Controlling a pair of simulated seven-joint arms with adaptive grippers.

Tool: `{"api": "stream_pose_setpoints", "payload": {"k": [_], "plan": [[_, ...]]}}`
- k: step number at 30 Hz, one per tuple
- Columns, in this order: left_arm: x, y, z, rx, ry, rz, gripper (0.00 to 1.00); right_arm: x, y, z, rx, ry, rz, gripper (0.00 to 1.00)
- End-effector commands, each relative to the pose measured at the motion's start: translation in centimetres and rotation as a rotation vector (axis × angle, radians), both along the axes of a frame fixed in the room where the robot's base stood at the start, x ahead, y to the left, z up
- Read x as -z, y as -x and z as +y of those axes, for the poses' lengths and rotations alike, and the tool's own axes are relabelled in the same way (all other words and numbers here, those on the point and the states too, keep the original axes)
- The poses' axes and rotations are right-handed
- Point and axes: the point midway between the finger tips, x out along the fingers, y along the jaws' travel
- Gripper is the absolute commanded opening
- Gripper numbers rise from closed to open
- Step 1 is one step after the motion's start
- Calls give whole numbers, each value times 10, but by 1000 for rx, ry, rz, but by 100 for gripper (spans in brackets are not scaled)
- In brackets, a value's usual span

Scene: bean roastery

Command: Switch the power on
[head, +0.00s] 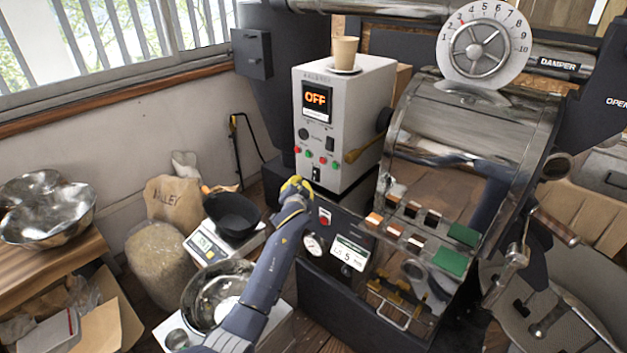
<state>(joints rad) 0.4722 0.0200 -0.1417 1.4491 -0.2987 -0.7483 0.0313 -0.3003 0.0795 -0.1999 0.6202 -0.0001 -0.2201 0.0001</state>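The white control box (357,110) stands at the middle of the head view, and its display (316,98) reads OFF in orange. Its front has a round black knob (303,133), a black rocker-like part (330,143) and several small red and green buttons. A small black switch (316,174) sits low on the front. My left gripper (298,185) is at the box's lower left corner, just left of this switch. Its yellow fingertips are small and partly hidden, so I cannot tell if they touch the box or are open. My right gripper is out of view.
A paper cup (345,53) stands on top of the box. The roaster drum (470,125) and damper dial (484,45) are to the right. Below are a gauge (313,245) and a second display (350,253). A scale with a black bowl (232,214) and a steel bowl (210,295) stand left.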

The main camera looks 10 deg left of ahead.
Motion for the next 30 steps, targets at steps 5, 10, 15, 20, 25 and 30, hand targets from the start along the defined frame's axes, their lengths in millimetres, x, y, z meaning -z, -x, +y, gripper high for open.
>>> {"api": "stream_pose_setpoints", "payload": {"k": [5,10,15,20,25,30], "plan": [[1,-10,-4,0,1,0,0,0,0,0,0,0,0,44],[1,-13,-6,-1,0,-1,0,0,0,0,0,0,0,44],[1,-14,-7,0,0,-1,0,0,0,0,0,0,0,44],[1,-14,-7,0,0,-1,0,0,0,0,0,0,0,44],[1,-14,-7,0,0,-1,0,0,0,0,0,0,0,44],[1,-14,-7,0,0,-1,0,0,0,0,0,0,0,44]]}}
